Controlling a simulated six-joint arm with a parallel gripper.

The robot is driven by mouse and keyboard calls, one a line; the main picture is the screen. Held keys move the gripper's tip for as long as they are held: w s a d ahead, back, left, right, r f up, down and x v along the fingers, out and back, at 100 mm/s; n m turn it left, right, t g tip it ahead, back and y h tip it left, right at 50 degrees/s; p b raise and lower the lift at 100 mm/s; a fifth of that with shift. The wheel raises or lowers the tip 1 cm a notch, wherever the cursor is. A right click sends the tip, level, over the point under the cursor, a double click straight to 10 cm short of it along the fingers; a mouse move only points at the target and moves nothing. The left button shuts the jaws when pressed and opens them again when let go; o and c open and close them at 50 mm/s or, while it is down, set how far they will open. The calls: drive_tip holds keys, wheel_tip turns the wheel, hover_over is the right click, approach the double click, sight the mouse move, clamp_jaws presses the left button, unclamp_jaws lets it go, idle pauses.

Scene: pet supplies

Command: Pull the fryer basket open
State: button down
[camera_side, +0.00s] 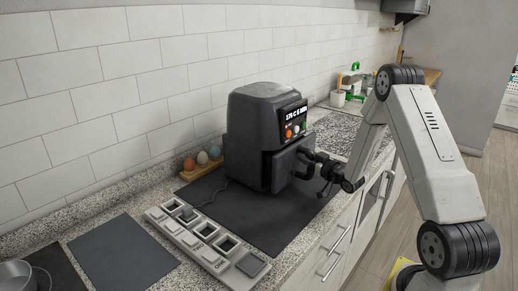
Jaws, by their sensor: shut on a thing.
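The dark grey air fryer (252,125) stands upright on a black mat on the counter, with a lit display on its upper front. Its fryer basket (284,168) is the lower front drawer, facing right. The basket looks slightly forward of the body, but I cannot tell how far. My gripper (307,165) is at the front of the basket and shut on the basket handle (303,158). The gripper's fingers hide part of the handle.
The black mat (222,215) has bare room in front of the fryer. A white slotted tray (201,240) with word labels lies at the front left. A wooden holder (187,174) with several eggs stands behind. White drawers (335,250) with bar handles lie below the counter edge.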

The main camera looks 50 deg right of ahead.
idle(0.4)
drive_tip(key=s, duration=0.9)
drive_tip(key=shift+s, duration=0.3)
drive_tip(key=shift+c, duration=2)
unclamp_jaws()
wheel_tip(320, 180, up, 7)
drive_tip(key=s, duration=0.3)
drive_tip(key=shift+a, duration=0.25)
